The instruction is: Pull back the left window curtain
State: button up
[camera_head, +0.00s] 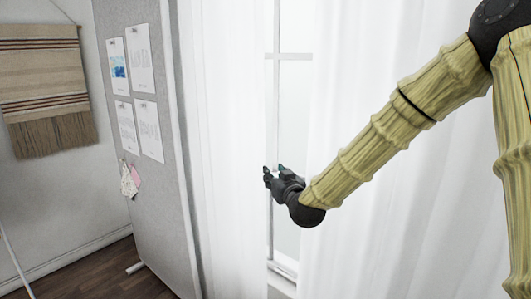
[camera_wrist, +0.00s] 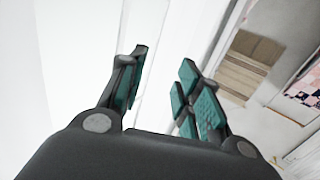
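The left curtain (camera_head: 225,130) is a white sheer panel hanging in folds along the left side of the window (camera_head: 290,85). A bright gap with the window frame shows between it and the right curtain (camera_head: 385,65). My gripper (camera_head: 268,175) is in front of this gap, its fingertips at the inner edge of the left curtain. In the wrist view my gripper (camera_wrist: 160,82) has its teal-padded fingers apart. Pale upright bands show beyond and between the fingers; I cannot tell whether any cloth lies between them or touches them.
A grey pinboard (camera_head: 160,195) with pinned papers stands close to the left curtain on a footed frame. A striped woven hanging (camera_head: 45,80) is on the wall at the far left. Dark wooden floor (camera_head: 105,275) is open at lower left. My arm crosses in front of the right curtain.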

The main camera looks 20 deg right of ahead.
aim_at(266, 153)
jog(key=shift+t, duration=0.3)
jog(key=shift+w+d+r+p, duration=0.1)
jog(key=shift+w+r+p, duration=0.45)
jog(key=shift+w, duration=1.35)
jog(key=shift+w+d+r+p, duration=0.1)
jog(key=shift+w+r+p, duration=0.45)
jog(key=shift+w, duration=1.3)
jog(key=shift+w+r+p, duration=0.5)
jog(key=shift+w+r, duration=0.05)
jog(key=shift+w, duration=1.35)
grip_shut()
